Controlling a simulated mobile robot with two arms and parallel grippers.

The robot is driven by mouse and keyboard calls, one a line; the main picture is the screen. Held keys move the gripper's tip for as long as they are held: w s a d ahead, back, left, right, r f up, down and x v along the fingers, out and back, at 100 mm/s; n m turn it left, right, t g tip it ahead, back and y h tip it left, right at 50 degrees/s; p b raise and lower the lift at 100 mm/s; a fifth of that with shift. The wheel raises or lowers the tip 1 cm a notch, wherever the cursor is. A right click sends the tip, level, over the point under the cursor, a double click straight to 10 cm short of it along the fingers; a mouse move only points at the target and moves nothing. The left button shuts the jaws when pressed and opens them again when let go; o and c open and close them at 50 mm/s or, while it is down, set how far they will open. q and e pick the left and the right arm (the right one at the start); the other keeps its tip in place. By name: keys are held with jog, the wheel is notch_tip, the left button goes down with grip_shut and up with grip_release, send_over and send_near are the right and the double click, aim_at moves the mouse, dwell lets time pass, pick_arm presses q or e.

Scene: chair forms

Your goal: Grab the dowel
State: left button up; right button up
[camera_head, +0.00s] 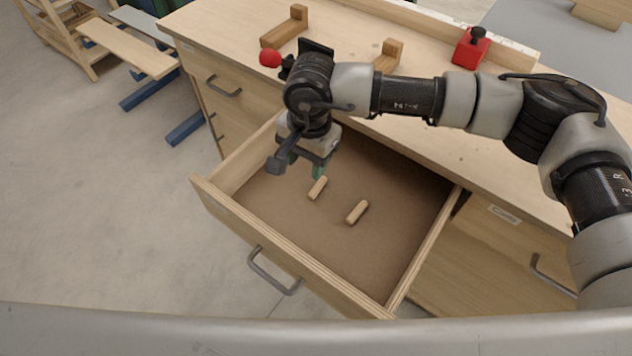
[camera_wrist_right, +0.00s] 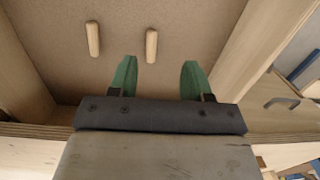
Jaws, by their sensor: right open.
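Two short wooden dowels lie apart on the brown bottom of an open drawer (camera_head: 292,253). The left dowel (camera_head: 317,188) is close to my right gripper and the right dowel (camera_head: 357,212) is farther from it. My right gripper (camera_head: 298,170) hangs over the drawer. Its green fingers (camera_wrist_right: 160,78) are spread, with nothing between them. My left gripper does not show in either view.
The drawer's raised walls surround the dowels, and its front has a metal handle (camera_head: 273,272). The drawer bottom around the dowels is clear.

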jog(key=w+d, duration=0.1)
send_over(316, 188)
jog(key=shift+h, duration=0.4)
jog(key=f, duration=0.5)
jog(key=shift+s+a+f, duration=0.15)
jog(key=shift+a+f, duration=0.05)
jog(key=shift+f, duration=0.05)
jog(key=shift+w+d+f+p, duration=0.1)
jog(key=shift+f+p, duration=0.15)
jog(key=shift+f, duration=1.1)
jog(key=shift+w+d+f+p, duration=0.1)
jog(key=shift+f+p, duration=0.1)
jog(key=shift+f, duration=1.15)
grip_shut()
